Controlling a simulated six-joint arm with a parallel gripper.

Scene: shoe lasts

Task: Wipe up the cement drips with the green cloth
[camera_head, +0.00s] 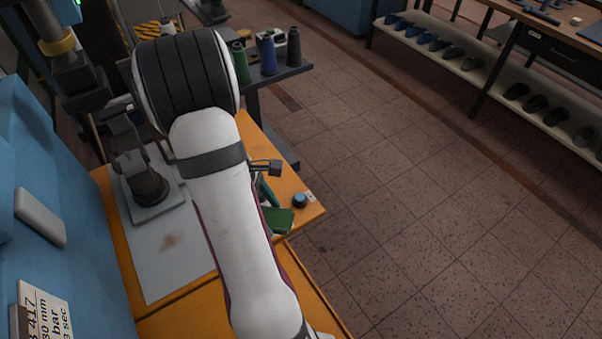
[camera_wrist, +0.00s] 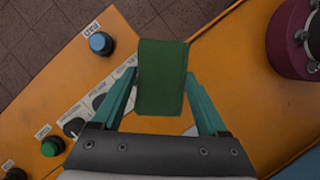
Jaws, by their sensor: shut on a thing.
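The green cloth (camera_wrist: 162,77) hangs between the teal fingers of my gripper (camera_wrist: 161,92) in the wrist view, and the gripper is shut on it. In the head view the cloth (camera_head: 279,220) shows just right of my arm, over the orange control panel end. A brownish smear (camera_head: 171,241), which looks like the cement drips, lies on the grey plate (camera_head: 185,269) left of my arm. The cloth is apart from the smear. My arm hides part of the plate and most of the gripper in the head view, so more drips may be hidden.
The orange panel carries a blue button (camera_wrist: 101,43), a green button (camera_wrist: 51,146) and a black knob (camera_wrist: 74,127). A dark press-like post (camera_head: 150,187) stands on the plate's far end. A blue machine body (camera_head: 55,145) borders the left. Thread spools (camera_head: 268,55) stand behind.

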